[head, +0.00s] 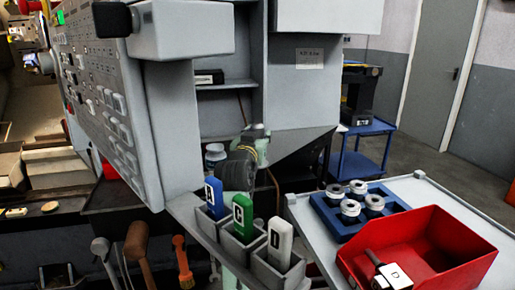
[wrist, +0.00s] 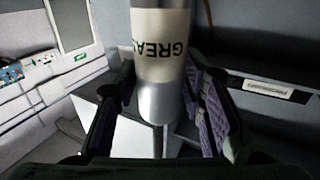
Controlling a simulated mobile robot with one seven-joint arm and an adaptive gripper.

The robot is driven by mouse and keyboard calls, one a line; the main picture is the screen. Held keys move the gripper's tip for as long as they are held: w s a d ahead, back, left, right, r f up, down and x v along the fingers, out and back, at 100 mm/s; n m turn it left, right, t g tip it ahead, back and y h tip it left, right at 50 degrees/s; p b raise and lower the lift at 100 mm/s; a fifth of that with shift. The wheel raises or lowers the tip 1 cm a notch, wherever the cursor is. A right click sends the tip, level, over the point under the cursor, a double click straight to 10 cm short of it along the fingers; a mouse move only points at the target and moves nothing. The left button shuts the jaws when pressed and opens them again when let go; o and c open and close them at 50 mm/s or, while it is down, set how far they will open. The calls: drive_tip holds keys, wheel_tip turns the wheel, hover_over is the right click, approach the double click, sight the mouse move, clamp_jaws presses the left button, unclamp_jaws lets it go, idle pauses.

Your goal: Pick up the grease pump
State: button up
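The grease pump is a pale and silver cylinder (wrist: 162,62) with an upside-down label beginning "GREA". It fills the middle of the wrist view, and its upper end runs out of the frame. My gripper (wrist: 160,78) has its two dark fingers with purple pads on either side of it. The fingertips are very close to its sides, but I cannot tell whether both pads touch it. In the head view my dark gripper (head: 238,172) is beside the control panel. A small round silver-and-blue part (head: 214,154) shows just left of it, possibly the pump.
The grey control panel (head: 165,120) hangs close at left. Below are holders with blue (head: 214,197), green (head: 242,216) and white (head: 280,241) labelled items. At right, a table bears a red bin (head: 430,255) and a blue tray (head: 325,213) of metal parts.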

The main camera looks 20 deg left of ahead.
clamp_jaws()
drive_tip(key=shift+r, duration=0.1)
idle(0.3)
